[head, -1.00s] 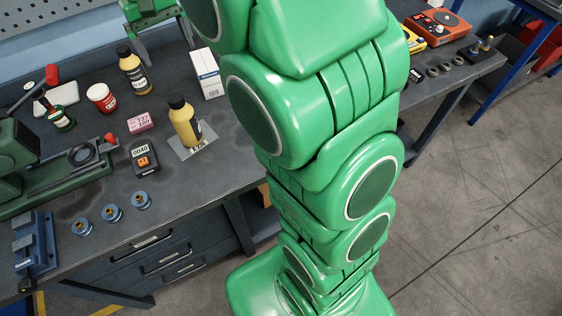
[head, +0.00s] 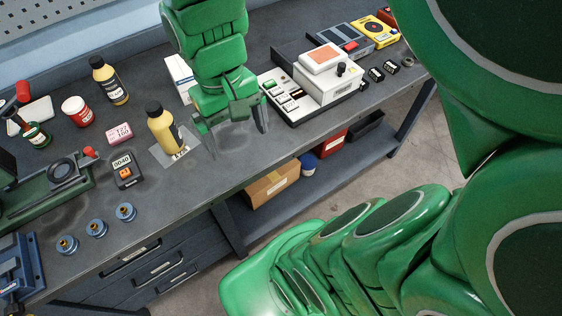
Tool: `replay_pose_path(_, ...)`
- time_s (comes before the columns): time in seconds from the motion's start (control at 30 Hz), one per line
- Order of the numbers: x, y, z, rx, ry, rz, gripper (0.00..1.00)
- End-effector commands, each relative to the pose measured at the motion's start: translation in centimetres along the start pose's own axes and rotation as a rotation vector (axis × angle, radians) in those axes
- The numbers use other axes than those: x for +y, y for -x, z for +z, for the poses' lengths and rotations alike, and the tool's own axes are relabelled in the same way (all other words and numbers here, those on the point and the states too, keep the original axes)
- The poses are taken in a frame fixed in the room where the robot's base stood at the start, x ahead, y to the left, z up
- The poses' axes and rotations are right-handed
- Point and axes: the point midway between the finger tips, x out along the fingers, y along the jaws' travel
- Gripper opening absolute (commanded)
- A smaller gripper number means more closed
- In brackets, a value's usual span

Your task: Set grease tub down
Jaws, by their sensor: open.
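A small red tub with a white label (head: 77,110), which looks like the grease tub, stands upright on the dark workbench (head: 225,166) at the left. My gripper (head: 237,140) points down over the bench, right of the yellow bottle with the dark cap (head: 162,128). Its fingers are spread, with only bare bench showing between them. The tub is well to the left of my gripper and apart from it.
A white box (head: 180,78) stands behind my gripper. A white instrument (head: 322,72) is close on its right. A pink block (head: 119,133), a dark meter (head: 126,170) and several blue fittings (head: 96,228) lie left. Bench front near my gripper is clear.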

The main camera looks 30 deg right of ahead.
Motion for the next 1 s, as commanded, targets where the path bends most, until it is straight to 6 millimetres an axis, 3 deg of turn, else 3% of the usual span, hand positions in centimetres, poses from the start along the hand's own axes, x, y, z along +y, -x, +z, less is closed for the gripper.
replay_pose_path(0.1,0.8,-1.1,3.1,0.013,-0.018,0.013,0.92)
replay_pose_path(0.33,1.1,-3.2,6.2,0.005,-0.028,0.012,0.92)
replay_pose_path(1.0,1.1,-3.5,6.7,0.003,-0.025,0.008,0.92)
